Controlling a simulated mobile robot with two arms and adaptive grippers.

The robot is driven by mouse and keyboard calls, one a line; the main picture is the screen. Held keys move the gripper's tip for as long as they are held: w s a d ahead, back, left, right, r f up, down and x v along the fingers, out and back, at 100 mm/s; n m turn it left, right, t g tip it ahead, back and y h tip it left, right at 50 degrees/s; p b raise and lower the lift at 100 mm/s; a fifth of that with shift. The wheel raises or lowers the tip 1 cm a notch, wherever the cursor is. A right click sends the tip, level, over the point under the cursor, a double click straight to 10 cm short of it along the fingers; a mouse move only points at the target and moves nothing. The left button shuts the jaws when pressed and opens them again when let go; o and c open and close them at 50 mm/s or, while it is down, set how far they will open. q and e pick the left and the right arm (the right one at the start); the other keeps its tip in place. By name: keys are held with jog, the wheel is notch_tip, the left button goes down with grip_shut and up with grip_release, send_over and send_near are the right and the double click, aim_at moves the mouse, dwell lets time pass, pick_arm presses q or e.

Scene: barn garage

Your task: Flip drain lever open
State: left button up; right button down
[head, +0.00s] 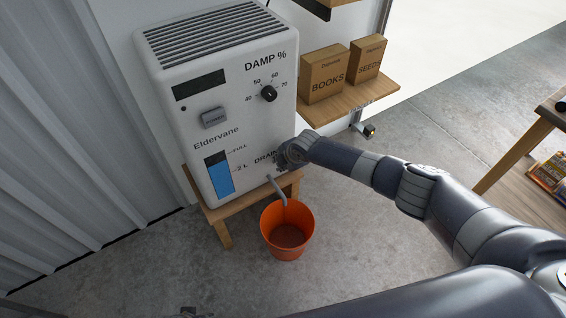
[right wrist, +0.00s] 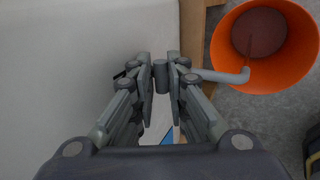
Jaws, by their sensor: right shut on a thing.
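The white Eldervane dehumidifier (head: 215,108) stands on a small wooden stand, with the DRAIN label low on its front right. My right gripper (head: 288,157) is at the front beside that label and covers the drain lever in the head view. In the right wrist view, my right gripper (right wrist: 161,76) is shut on a small grey cylindrical piece, the drain lever (right wrist: 161,77). The grey drain spout (right wrist: 222,76) runs from below the lever toward the orange bucket (right wrist: 223,50). I cannot tell the lever's exact angle.
The orange bucket (head: 267,228) stands on the floor under the spout (head: 277,190). The blue level gauge (head: 221,180) is below FULL. Concrete floor around the bucket is clear.

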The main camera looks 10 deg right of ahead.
jog(key=shift+w+a+r, duration=0.1)
jog(key=shift+w+r, duration=0.15)
jog(key=shift+r, duration=0.05)
jog(key=c, duration=1.5)
grip_release()
jog(key=shift+o, duration=0.2)
jog(key=shift+s+f, duration=0.1)
jog(key=shift+f, duration=0.05)
jog(key=v, duration=0.8)
